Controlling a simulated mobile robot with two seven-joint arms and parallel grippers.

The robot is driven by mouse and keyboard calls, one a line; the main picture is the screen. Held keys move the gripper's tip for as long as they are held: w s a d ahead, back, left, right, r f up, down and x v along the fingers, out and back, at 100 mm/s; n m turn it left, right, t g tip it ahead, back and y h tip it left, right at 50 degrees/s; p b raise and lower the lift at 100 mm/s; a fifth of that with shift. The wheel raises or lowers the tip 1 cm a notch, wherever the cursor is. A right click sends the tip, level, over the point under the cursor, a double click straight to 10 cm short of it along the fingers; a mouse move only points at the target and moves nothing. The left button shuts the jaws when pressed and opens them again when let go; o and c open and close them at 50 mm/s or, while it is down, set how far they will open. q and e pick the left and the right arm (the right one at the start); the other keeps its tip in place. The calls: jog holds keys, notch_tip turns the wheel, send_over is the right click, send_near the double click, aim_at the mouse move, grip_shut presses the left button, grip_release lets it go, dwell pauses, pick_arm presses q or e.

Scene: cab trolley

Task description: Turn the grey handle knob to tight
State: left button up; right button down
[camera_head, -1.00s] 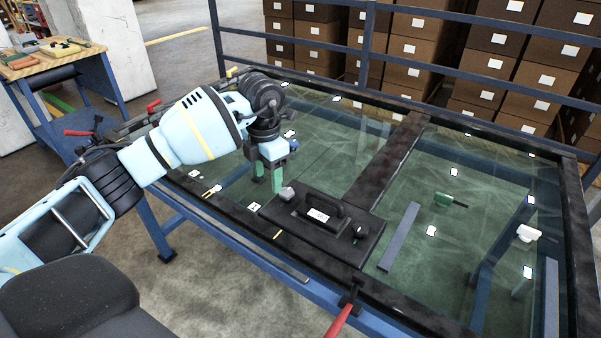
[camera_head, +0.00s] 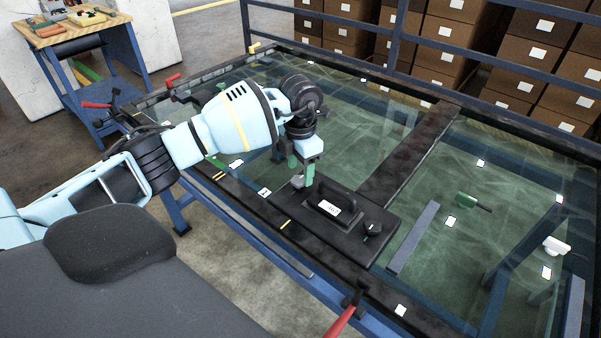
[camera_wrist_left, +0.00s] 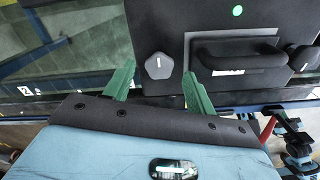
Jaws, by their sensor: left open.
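The grey knob (camera_wrist_left: 159,65) sits on a black plate (camera_wrist_left: 165,22) and has a short white mark on its face. In the left wrist view it lies between the fingertips of my left gripper (camera_wrist_left: 160,70), with a gap on each side. The green fingers are open and not closed on it. In the head view the left gripper (camera_head: 301,176) is over the knob's end of the black plate (camera_head: 345,240), and its fingers largely hide the knob. My right gripper is in neither current view.
A black handle (camera_head: 335,206) stands on the plate beside the knob, with a dark knob (camera_head: 372,228) beyond it. A green tool (camera_head: 466,200) and a grey bar (camera_head: 413,238) lie on the glass top. A red lever (camera_head: 341,322) is at the front edge.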

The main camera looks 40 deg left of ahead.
pick_arm(q)
jog(key=shift+f, duration=1.1)
jog(key=c, duration=1)
